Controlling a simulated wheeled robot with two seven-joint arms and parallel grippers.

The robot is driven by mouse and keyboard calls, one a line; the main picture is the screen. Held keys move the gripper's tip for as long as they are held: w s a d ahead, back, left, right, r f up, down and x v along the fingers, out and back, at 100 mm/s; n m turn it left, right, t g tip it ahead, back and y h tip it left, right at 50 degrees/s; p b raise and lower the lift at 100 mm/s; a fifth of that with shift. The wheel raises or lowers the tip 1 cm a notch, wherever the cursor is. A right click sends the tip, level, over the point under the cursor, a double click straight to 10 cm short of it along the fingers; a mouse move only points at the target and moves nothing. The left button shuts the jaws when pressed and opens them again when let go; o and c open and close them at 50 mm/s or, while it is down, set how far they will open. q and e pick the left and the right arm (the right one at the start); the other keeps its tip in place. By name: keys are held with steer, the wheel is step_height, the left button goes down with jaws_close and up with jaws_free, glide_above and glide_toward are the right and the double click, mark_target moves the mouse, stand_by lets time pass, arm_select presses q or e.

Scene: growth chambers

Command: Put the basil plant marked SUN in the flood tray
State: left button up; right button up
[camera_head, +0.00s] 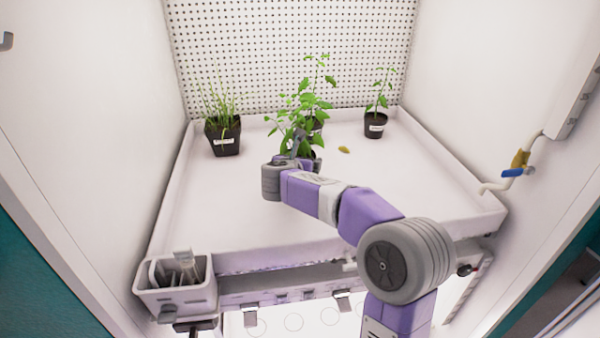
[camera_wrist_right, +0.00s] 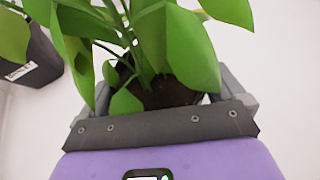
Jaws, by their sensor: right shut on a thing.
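The white flood tray (camera_head: 400,190) fills the chamber floor. My right gripper (camera_head: 303,155) reaches over it and is shut on the dark pot of a broad-leaved plant (camera_head: 293,110), the likely basil. In the right wrist view, the pot (camera_wrist_right: 165,92) with dark soil sits between the two fingers, and green leaves (camera_wrist_right: 190,45) hang over them. The plant looks upright, over the middle of the tray. I cannot tell whether its pot touches the tray floor. No SUN mark shows on the side I see. My left gripper is not in view.
A grassy plant in a labelled black pot (camera_head: 224,138) stands at the back left. A leggy plant (camera_head: 376,122) stands at the back right. Another tall plant (camera_head: 320,75) is behind the held one. A yellow leaf (camera_head: 344,150) lies nearby. The front of the tray is clear.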

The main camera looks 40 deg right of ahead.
steer(key=shift+f, duration=1.35)
steer(key=shift+b, duration=0.3)
steer(key=shift+f, duration=0.2)
steer(key=o, duration=0.8)
steer(key=shift+o, duration=0.2)
steer(key=shift+r, duration=0.1)
steer(key=shift+s+a+r, duration=0.1)
steer(key=shift+a+r, duration=0.1)
steer(key=shift+r, duration=0.05)
steer(key=v, duration=1.1)
steer(key=shift+a, duration=0.2)
